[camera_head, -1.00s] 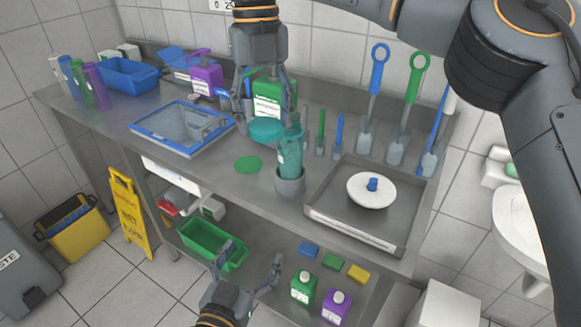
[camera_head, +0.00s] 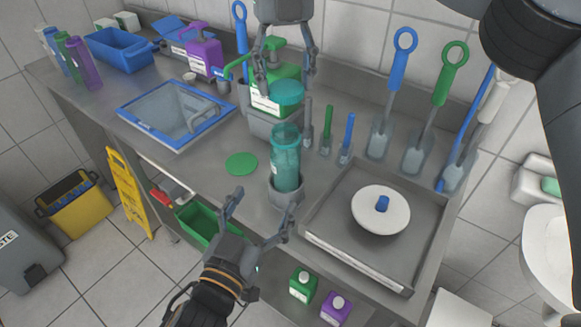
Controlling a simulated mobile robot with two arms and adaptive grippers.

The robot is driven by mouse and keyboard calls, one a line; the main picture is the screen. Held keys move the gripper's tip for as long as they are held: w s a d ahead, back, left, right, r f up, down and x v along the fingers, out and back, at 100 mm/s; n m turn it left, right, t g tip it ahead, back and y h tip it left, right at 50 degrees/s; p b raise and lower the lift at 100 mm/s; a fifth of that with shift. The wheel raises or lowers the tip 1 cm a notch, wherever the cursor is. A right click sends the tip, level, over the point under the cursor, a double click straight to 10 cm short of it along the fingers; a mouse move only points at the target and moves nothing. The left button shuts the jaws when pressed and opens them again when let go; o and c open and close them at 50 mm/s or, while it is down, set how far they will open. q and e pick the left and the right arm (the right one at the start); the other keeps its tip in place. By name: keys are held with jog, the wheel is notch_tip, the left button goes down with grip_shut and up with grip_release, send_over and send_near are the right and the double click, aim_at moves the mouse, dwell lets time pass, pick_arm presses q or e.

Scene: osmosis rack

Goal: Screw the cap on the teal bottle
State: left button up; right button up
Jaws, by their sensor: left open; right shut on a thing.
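The teal bottle (camera_head: 285,165) stands upright in a grey round holder (camera_head: 285,197) on the steel counter. Its top is open. My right gripper (camera_head: 286,82), the upper one, is shut on the teal cap (camera_head: 287,94) and holds it above the bottle, apart from it. The cap overlaps the green jug behind it in the picture. My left gripper (camera_head: 262,217), the lower one, is open and empty, in front of the holder and below the bottle's middle in the picture.
A grey tray (camera_head: 320,243) with a white disc (camera_head: 380,209) lies right of the bottle. Brushes and scrapers stand behind it. A green jug (camera_head: 277,72) is behind the cap. A green round mat (camera_head: 241,164) and a blue-framed sink lid (camera_head: 130,112) lie to the left.

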aim_at(281, 170)
jog(key=shift+s+a+r, duration=0.2)
jog(key=shift+s, duration=0.3)
pick_arm(q)
jog(key=x, duration=1.1)
jog(key=shift+w+d, duration=0.1)
jog(key=shift+w, duration=0.1)
pick_arm(e)
jog(key=shift+w+d+f, duration=0.1)
jog(key=shift+w, duration=0.1)
pick_arm(q)
jog(key=shift+c, duration=0.2)
grip_shut()
pick_arm(e)
jog(key=shift+f, duration=2.4)
jog(key=shift+w, duration=0.1)
jog(key=shift+f, duration=0.9)
pick_arm(q)
jog(key=shift+r, duration=0.1)
pick_arm(e)
jog(key=shift+f, duration=0.55)
